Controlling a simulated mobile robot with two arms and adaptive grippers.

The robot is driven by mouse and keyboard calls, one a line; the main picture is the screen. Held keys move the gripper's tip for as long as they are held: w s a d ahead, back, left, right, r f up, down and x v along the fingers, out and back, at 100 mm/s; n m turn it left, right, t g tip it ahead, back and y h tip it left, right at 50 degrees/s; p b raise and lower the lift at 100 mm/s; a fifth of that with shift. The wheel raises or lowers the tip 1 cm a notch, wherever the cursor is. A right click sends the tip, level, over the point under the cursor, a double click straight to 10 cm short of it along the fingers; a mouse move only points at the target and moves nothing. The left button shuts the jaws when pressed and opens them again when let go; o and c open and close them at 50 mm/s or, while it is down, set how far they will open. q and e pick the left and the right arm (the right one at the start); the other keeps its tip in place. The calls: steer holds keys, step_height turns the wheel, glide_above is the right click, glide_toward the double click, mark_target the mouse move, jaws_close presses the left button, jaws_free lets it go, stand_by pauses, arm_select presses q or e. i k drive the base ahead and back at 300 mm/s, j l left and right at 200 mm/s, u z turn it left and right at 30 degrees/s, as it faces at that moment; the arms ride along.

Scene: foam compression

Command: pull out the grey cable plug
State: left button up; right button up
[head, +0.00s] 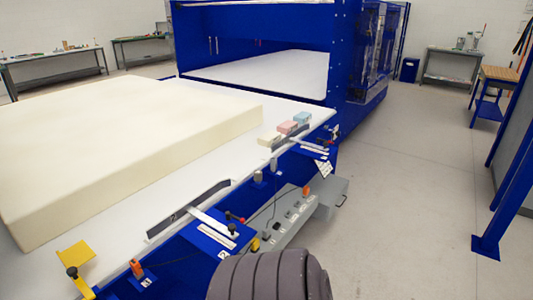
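A grey box (288,229) with several dark sockets or switches on its top is fixed at the front side of the blue-framed table. A thin dark cable (274,207) hangs down beside it. A small grey upright cylinder (273,164) stands at the table edge above this cable. I cannot tell whether it is the grey cable plug, as the parts are too small. An orange piece (306,191) sits at the box's far end, and a yellow piece (254,244) at its near end.
A large cream foam block (120,140) lies on the white table (180,195). Small coloured foam blocks (287,128) lie near its right edge. A blue machine (345,60) stands behind. The grey floor (410,190) to the right is clear up to a blue post (500,200).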

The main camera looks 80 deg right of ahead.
mark_target(265, 232)
steer(key=z, duration=2.7)
steer(key=i+l+u, duration=0.15)
steer(key=u, duration=1)
steer(key=i+l+u, duration=0.15)
steer(key=l+u, duration=0.2)
steer(key=l, duration=0.2)
steer(key=l+u, duration=0.35)
steer(key=l, duration=0.25)
steer(key=l+u, duration=0.3)
steer(key=l, duration=1.2)
steer(key=l+u, duration=0.1)
steer(key=l, duration=0.75)
steer(key=k+l+u, duration=0.1)
steer(key=l, duration=0.8)
